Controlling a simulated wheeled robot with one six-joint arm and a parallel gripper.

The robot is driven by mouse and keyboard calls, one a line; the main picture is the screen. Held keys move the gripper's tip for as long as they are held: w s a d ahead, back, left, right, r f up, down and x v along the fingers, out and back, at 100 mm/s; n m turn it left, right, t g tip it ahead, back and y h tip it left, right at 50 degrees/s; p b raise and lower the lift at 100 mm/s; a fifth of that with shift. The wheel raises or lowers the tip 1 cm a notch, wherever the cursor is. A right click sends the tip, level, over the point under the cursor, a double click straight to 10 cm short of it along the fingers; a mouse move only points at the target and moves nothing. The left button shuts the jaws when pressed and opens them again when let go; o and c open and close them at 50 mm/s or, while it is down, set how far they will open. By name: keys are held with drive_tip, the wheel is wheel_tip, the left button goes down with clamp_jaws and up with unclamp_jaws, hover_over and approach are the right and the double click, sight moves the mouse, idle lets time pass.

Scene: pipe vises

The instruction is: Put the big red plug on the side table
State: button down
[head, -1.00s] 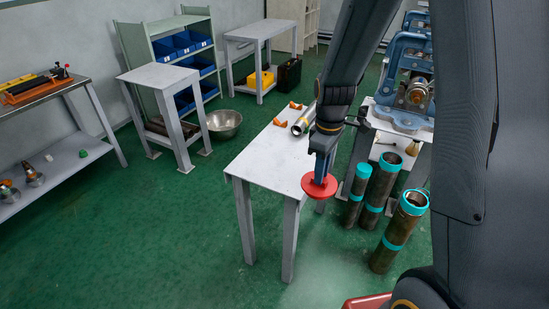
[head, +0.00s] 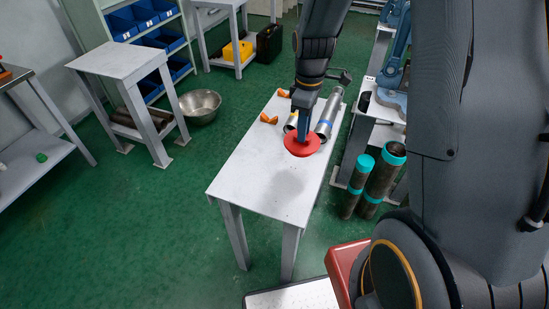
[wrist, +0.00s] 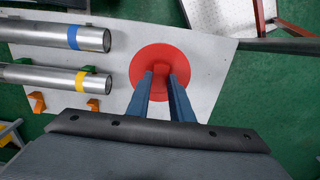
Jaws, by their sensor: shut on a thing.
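The big red plug (head: 301,147) is a round red disc with a grip on top. My gripper (head: 304,135) is shut on that grip from above. In the wrist view, both blue fingers (wrist: 161,78) close on the plug (wrist: 142,62). The plug is over a narrow white-topped table (head: 238,183), near two metal pipes; a soft shadow lies on the top nearer the camera. I cannot tell whether the plug touches the top. Its underside is hidden.
A blue-banded pipe (wrist: 60,34) and a yellow-banded pipe (wrist: 50,78) lie beside the plug, with orange supports (wrist: 37,103) nearby. The table's near half is clear. Teal-ended pipes (head: 382,172) stand on the floor at right. Another small table (head: 118,60) stands at left.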

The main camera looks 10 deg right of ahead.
drive_tip(key=shift+a+f+p, duration=0.1)
drive_tip(key=shift+f+p, duration=1.05)
drive_tip(key=shift+f, duration=3.6)
drive_tip(key=shift+f, duration=0.2)
drive_tip(key=c, duration=1.6)
unclamp_jaws()
drive_tip(key=shift+o, duration=0.2)
drive_tip(key=shift+s+r, duration=0.1)
